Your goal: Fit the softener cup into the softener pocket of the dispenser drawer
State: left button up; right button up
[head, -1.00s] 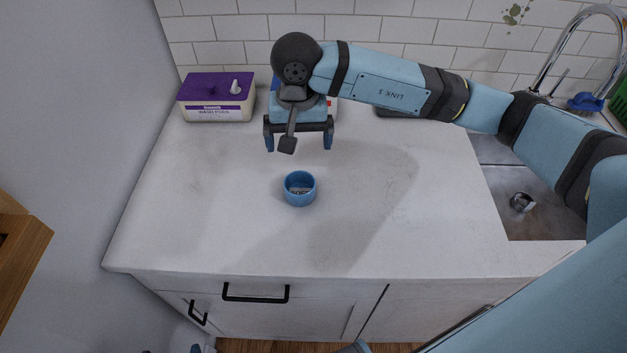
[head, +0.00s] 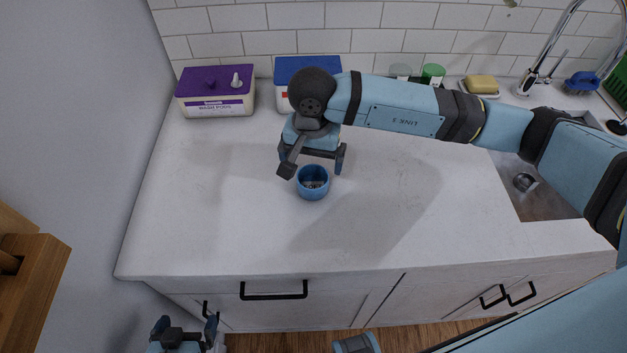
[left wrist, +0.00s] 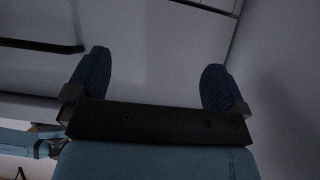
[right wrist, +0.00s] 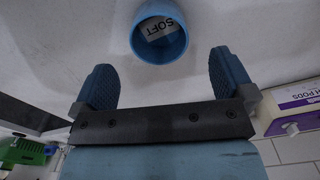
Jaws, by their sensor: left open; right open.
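The softener cup (head: 313,190) is a round blue open cup standing upright on the white counter. In the right wrist view the cup (right wrist: 160,52) shows a pale label reading "SOFT" inside. My right gripper (head: 312,164) is open just behind the cup, low over the counter. In the right wrist view the cup lies just beyond the fingertips (right wrist: 163,65), roughly centred between them and not held. My left gripper (head: 187,330) is open and empty at the bottom left, in front of the cabinets; its fingers also show in the left wrist view (left wrist: 156,72). The dispenser drawer is not in view.
A purple-lidded wash pods box (head: 216,92) and a blue-lidded box (head: 300,72) stand along the back wall. A yellow sponge (head: 481,84) and the sink (head: 545,200) are at right. A wooden piece (head: 35,290) stands at lower left. The counter around the cup is clear.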

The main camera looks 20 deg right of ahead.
aim_at(312, 181)
jog(key=f, duration=0.2)
jog(key=f+p, duration=0.1)
jog(key=f, duration=0.2)
jog(key=shift+s+a+f, duration=0.15)
jog(key=shift+s+f, duration=0.2)
jog(key=shift+f, duration=0.6)
jog(key=c, duration=1.1)
jog(key=shift+o, duration=0.2)
jog(key=shift+r, duration=0.1)
